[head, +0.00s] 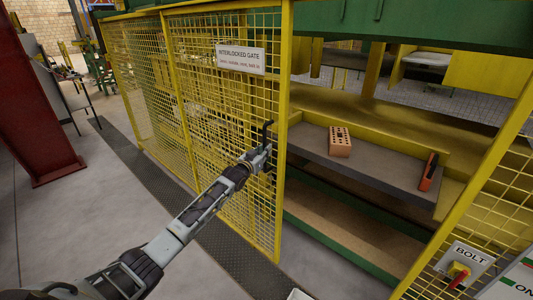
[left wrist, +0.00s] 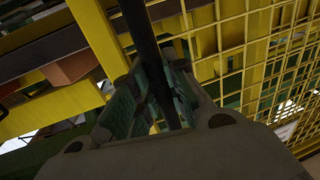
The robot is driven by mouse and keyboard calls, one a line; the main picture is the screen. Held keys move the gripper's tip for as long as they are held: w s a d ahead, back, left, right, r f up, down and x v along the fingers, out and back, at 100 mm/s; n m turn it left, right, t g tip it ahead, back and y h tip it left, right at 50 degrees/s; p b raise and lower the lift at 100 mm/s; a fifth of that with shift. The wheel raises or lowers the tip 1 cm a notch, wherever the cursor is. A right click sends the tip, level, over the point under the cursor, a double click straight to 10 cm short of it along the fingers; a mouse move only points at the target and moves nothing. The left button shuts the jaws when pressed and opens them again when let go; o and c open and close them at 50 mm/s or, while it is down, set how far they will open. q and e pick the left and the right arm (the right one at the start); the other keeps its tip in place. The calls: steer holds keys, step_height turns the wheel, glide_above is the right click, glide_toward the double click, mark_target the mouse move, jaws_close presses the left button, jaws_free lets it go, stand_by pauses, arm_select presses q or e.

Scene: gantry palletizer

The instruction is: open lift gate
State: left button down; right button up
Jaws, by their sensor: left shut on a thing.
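The yellow mesh gate (head: 228,98) with an "INTERLOCKED GATE" sign (head: 241,60) stands left of centre in the head view. A wide opening lies between its right edge post and the yellow mesh panel at right. A black handle bar (head: 268,131) stands up near the gate's right edge. My left gripper (head: 264,155) is shut on this bar. In the left wrist view the dark handle bar (left wrist: 144,45) runs between the two fingers of my left gripper (left wrist: 155,95). The lower part of the bar is hidden by the fingers. My right gripper is not in view.
Through the opening, a grey shelf (head: 375,178) carries an orange brick with holes (head: 340,141) and a red-orange item (head: 428,172). A red and yellow switch (head: 458,274) labelled "BOLT" is at lower right. A dark red column (head: 40,110) stands left.

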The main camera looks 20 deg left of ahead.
arm_select(q)
steer(key=shift+w+a, duration=0.15)
steer(key=shift+a, duration=0.1)
steer(key=c, duration=1.8)
jaws_free()
steer(key=o, duration=0.4)
steer(key=shift+s+a, duration=0.3)
steer(key=shift+s, duration=1.7)
steer(key=shift+s+a, duration=0.25)
steer(key=shift+s, duration=1.75)
steer(key=shift+s+a, duration=0.3)
steer(key=shift+s, duration=1.7)
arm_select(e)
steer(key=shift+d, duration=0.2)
